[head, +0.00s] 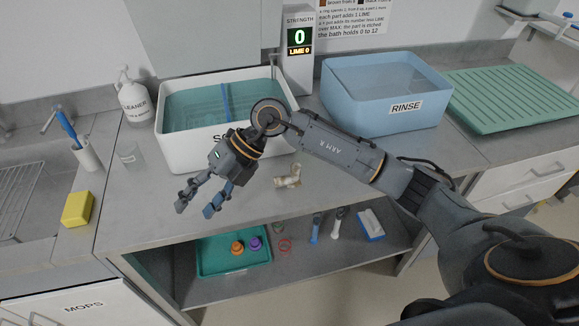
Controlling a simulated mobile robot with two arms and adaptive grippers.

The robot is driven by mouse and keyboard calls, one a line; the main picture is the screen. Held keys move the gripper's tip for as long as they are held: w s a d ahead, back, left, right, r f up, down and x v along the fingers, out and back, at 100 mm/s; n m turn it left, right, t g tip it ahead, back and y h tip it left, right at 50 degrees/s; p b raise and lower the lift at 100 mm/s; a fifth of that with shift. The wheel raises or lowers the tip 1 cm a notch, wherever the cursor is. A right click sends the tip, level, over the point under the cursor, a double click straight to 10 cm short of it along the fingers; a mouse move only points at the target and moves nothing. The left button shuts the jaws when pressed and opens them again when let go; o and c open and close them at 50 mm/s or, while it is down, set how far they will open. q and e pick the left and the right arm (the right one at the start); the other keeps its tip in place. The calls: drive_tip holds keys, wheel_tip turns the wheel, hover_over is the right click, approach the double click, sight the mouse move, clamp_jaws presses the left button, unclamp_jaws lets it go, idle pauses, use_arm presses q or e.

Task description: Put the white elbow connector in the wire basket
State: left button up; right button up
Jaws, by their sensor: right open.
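A small off-white, bent fitting (288,177), which looks like the white elbow connector, lies on the grey counter in front of the white soak tub. My right gripper (196,204) is open and empty, with its fingers pointing down to the left. It is above the counter's front part, to the left of the fitting and apart from it. A wire grid, perhaps the wire basket (204,116), shows faintly in the greenish liquid of the tub, beside a blue upright strip. My right wrist and arm hide part of the tub's front. My left gripper is out of view.
The white tub (174,154) stands behind my gripper. A blue RINSE bin (366,112) and green drainer (510,100) are at right. A cleaner bottle (133,100), clear glass (130,155) and yellow sponge (77,208) are at left. A lower shelf holds a teal tray (215,263).

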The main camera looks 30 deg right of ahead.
drive_tip(key=w+d+r+m+h+p, duration=0.1)
drive_tip(key=w+d+r+h, duration=0.15)
drive_tip(key=d, duration=0.55)
drive_tip(key=w+d+r+m+h+p, duration=0.1)
drive_tip(key=d+h, duration=0.3)
drive_tip(key=d, duration=0.5)
drive_tip(key=w+d+r+m+h+p, duration=0.1)
drive_tip(key=w+d+r+h, duration=0.15)
drive_tip(key=d, duration=0.55)
drive_tip(key=p, duration=0.2)
hover_over(296, 166)
drive_tip(key=shift+h, duration=0.4)
wheel_tip(296, 166, down, 8)
drive_tip(key=shift+f, duration=0.8)
wheel_tip(296, 166, down, 4)
drive_tip(key=shift+r+p, duration=0.2)
drive_tip(key=shift+p, duration=0.8)
drive_tip(key=shift+f, duration=0.4)
drive_tip(key=shift+w, duration=0.1)
clamp_jaws()
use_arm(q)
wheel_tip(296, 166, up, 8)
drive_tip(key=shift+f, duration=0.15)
use_arm(e)
drive_tip(key=shift+r, duration=0.15)
